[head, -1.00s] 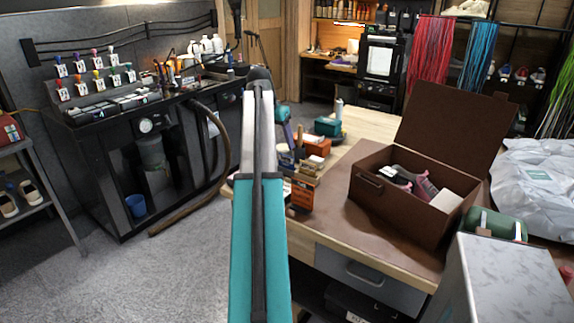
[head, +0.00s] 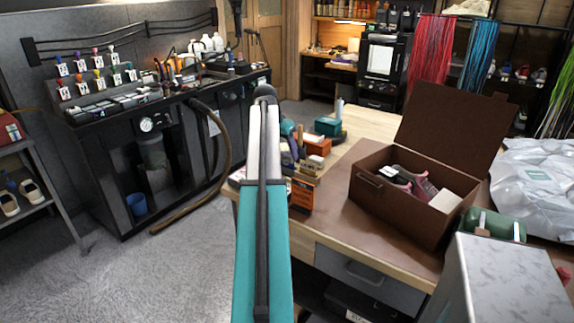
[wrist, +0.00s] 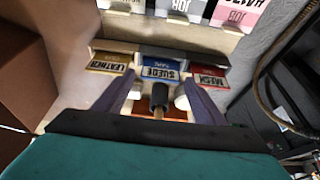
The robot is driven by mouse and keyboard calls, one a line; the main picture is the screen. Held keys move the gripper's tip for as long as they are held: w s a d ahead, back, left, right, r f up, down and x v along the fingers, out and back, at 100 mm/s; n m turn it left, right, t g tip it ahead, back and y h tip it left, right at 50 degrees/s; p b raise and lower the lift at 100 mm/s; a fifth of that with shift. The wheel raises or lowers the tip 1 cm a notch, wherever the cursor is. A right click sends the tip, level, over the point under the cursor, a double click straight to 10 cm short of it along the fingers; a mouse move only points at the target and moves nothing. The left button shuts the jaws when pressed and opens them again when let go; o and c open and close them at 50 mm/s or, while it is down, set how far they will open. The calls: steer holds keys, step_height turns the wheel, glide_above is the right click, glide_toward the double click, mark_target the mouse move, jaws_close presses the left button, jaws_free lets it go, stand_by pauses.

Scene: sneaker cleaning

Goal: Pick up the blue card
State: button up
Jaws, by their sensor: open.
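The blue card (wrist: 160,72), labelled SUEDE, stands in the middle of a row of cards in the wrist view, and its lettering is upside down there. A yellow LEATHER card (wrist: 108,66) is on its left and a red MESH card (wrist: 208,75) on its right. My gripper (wrist: 159,84) is open and empty. Its two dark fingers point toward the card row, one on each side of the blue card's column. I cannot tell how much gap is left. The blue card cannot be made out in the head view.
White-based boxes with pink and grey labels (wrist: 240,14) stand beyond the cards. In the head view, the brown open box (head: 400,205) sits on the workbench, with a green roll (head: 493,225) and a pale grey box (head: 505,285) nearer. The grey floor (head: 190,265) at left is clear.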

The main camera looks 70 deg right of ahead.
mark_target(286, 156)
steer(key=shift+p+x, duration=0.6)
steer(key=shift+x, duration=1.85)
steer(key=shift+d, duration=0.15)
steer(key=c, duration=0.8)
